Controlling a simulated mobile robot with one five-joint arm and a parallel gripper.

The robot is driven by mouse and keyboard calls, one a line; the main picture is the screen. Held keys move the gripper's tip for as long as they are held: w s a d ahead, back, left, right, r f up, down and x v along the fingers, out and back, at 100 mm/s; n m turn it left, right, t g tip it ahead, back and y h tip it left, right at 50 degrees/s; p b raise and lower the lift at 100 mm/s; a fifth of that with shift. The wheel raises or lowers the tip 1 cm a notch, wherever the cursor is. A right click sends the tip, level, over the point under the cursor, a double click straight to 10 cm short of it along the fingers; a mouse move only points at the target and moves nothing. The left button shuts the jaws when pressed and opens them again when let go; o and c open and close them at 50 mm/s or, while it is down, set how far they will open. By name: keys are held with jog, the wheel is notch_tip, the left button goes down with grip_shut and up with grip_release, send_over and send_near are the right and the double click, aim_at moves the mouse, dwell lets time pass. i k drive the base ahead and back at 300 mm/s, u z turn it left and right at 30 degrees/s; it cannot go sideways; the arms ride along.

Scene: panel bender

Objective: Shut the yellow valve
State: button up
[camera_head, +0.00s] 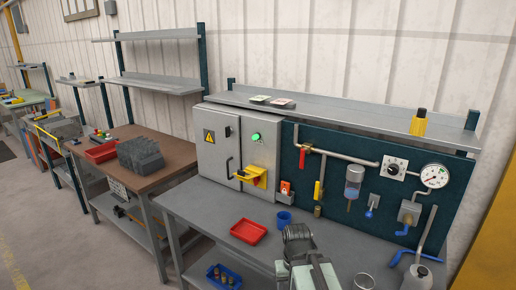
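The yellow valve (318,190) has a lever on a short vertical pipe drop on the dark green panel. Its lever points down, along the pipe. A brass-coloured fitting (317,211) is below it. My arm rises from the bottom edge in front of the bench, below and slightly left of the valve and clear of it. The dark grey end of the arm (297,235) is small, and its fingers cannot be made out. No thing is seen held there.
A red-levered valve (305,150) is on the pipe above. Left is a grey cabinet (218,150) with a yellow handle (253,177). A gauge (434,176) is at right.

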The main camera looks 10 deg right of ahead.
aim_at(317, 195)
jog(key=u, duration=1.1)
jog(key=i, duration=0.75)
